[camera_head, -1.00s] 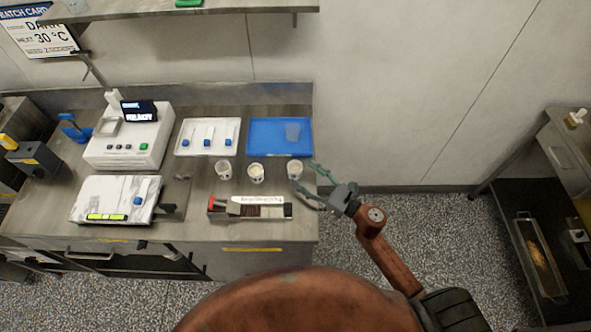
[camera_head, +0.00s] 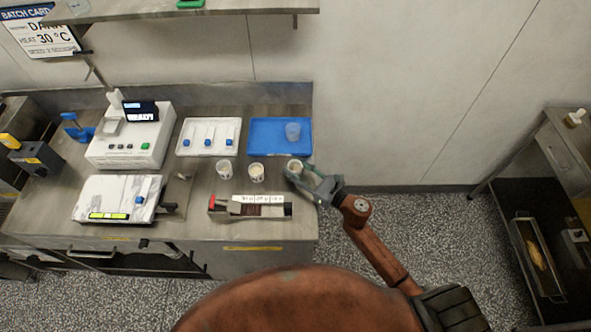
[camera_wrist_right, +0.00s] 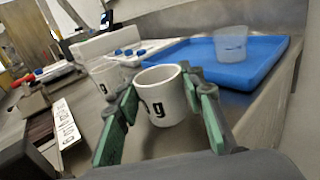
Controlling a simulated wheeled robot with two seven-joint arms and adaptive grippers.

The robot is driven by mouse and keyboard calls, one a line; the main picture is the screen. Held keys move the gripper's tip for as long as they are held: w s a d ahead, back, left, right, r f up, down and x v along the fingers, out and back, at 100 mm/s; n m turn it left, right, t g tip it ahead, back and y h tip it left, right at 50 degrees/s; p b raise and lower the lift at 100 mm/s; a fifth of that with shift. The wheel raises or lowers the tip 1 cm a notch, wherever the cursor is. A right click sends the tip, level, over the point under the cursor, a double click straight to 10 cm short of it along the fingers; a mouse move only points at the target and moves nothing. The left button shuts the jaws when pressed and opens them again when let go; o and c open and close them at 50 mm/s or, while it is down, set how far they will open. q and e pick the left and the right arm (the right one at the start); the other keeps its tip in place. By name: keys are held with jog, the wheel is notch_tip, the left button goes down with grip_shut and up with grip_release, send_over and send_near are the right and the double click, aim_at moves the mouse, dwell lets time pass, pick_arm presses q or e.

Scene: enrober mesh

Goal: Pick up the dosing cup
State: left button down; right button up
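My right gripper (camera_head: 307,177) is at the rightmost of three white cups (camera_head: 294,166) on the bench. In the right wrist view its two green-grey fingers (camera_wrist_right: 160,98) are spread, one on each side of this white cup (camera_wrist_right: 158,92), which stands upright and bears a black "g". The fingertips are very close to its sides; contact is unclear. A translucent cup (camera_head: 292,131) stands on the blue tray (camera_head: 262,149) behind. It also shows in the wrist view (camera_wrist_right: 231,44). Which cup is the dosing cup is not labelled. My left gripper is out of view.
Two more white cups (camera_head: 224,169) (camera_head: 257,172) stand to the left. A strip holder (camera_head: 250,207) lies in front. A white tray with blue-ended tools (camera_head: 208,150) and a white machine (camera_head: 130,145) are further left. The bench's right edge is close.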

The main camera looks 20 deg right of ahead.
jog(key=c, duration=0.6)
jog(key=shift+o, duration=0.2)
jog(key=shift+r, duration=0.1)
